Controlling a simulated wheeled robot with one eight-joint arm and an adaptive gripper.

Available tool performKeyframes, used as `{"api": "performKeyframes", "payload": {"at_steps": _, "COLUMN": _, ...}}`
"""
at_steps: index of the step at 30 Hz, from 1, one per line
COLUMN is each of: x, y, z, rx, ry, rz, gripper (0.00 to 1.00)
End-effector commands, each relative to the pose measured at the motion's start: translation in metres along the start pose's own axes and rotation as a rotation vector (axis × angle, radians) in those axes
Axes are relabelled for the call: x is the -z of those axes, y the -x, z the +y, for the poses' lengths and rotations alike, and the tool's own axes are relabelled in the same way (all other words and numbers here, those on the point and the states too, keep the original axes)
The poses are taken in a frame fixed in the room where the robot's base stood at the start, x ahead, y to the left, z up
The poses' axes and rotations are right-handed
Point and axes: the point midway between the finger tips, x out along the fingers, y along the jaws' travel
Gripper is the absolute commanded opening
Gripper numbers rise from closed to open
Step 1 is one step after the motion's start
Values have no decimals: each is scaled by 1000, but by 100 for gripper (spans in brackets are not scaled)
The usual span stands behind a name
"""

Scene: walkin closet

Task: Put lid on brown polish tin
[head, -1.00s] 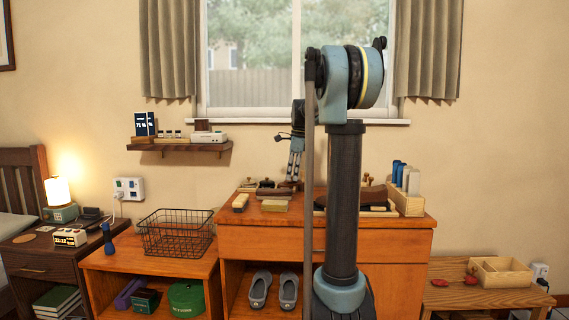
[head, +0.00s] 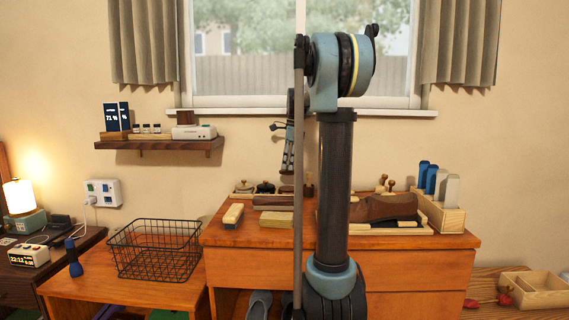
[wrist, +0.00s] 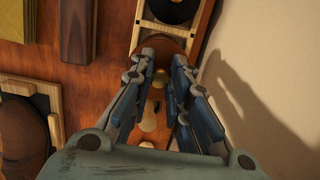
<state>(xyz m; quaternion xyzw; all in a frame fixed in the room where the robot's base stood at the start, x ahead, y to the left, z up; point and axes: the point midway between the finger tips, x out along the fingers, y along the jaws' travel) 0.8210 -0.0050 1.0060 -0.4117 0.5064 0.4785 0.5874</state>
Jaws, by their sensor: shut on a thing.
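My gripper (head: 287,172) is low over the back of the dresser top, partly hidden in the head view by my own arm. In the wrist view my gripper (wrist: 164,62) has its fingers close around a brown round lid (wrist: 172,46) with a brass-coloured knob between them. The lid is at the near end of a narrow wooden tray (wrist: 137,36), which also holds a black round tin (wrist: 168,10). The brown tin itself cannot be made out. I cannot tell whether the lid touches anything beneath it.
In the head view a black knobbed tin (head: 265,187) stands at the dresser's back left. A brush (head: 233,215) and a pale block (head: 276,219) lie in front. A brown shoe (head: 385,207) and a wooden box (head: 440,215) are at the right. The wall is close behind.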

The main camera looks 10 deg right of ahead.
Motion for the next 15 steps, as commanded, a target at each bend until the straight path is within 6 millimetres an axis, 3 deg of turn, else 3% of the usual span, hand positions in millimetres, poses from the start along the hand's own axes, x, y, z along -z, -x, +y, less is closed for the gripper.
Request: {"api": "performKeyframes", "payload": {"at_steps": 15, "x": -3, "y": -28, "z": 1, "rx": -2, "ry": 9, "rz": 0, "gripper": 3}}
